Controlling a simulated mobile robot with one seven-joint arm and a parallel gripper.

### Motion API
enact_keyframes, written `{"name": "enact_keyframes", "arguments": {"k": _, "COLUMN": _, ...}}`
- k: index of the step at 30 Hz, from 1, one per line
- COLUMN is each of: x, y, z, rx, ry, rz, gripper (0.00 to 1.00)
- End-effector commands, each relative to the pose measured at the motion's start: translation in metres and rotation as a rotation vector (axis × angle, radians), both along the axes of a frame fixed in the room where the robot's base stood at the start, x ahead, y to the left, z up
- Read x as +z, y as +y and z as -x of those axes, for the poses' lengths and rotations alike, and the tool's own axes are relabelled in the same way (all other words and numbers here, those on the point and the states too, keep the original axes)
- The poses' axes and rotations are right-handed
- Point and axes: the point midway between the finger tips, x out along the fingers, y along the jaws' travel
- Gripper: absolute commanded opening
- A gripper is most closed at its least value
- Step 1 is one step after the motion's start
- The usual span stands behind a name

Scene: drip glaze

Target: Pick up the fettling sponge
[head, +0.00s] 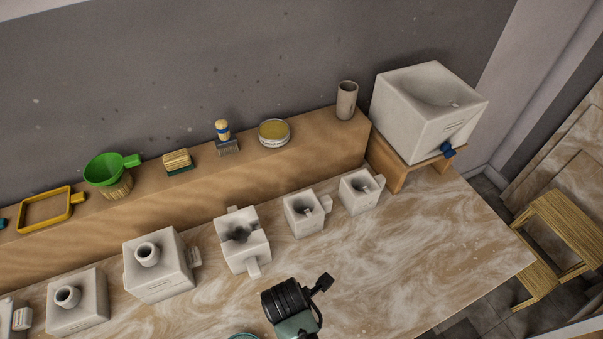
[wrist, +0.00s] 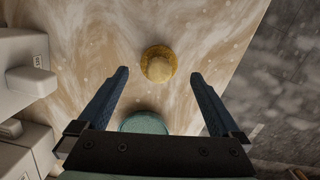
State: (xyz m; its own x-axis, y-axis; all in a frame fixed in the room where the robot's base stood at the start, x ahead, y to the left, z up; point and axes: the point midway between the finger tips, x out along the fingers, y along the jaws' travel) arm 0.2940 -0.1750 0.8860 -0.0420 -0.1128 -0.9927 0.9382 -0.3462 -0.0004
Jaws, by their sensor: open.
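A round yellow-brown sponge (wrist: 158,64) with a paler top lies on the marbled tabletop in the wrist view. I take it to be the fettling sponge. My gripper (wrist: 160,76) is open and empty, its two dark blue fingers spread wide. In the picture the sponge shows between and slightly beyond the fingertips, touching neither. I cannot tell how high the fingers are above it. In the head view my wrist is at the bottom centre; the sponge and fingertips are not visible there.
A teal round object (wrist: 145,122) sits near the sponge; part of its rim shows in the head view (head: 243,336). White plaster moulds (head: 160,267) line the table at left and behind. A wooden shelf (head: 215,190) holds tools. The tabletop right of my wrist is clear.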

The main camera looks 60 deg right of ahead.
Motion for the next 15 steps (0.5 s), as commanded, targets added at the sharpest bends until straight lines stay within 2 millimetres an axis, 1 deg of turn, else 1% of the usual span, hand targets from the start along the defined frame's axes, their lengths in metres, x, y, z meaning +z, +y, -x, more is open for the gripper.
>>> {"name": "enact_keyframes", "arguments": {"k": 9, "x": -0.038, "y": -0.004, "z": 0.001, "rx": -0.001, "ry": 0.001, "rz": 0.000, "gripper": 1.00}}
{"name": "enact_keyframes", "arguments": {"k": 15, "x": -0.045, "y": -0.005, "z": 0.001, "rx": 0.000, "ry": 0.000, "rz": 0.000, "gripper": 1.00}}
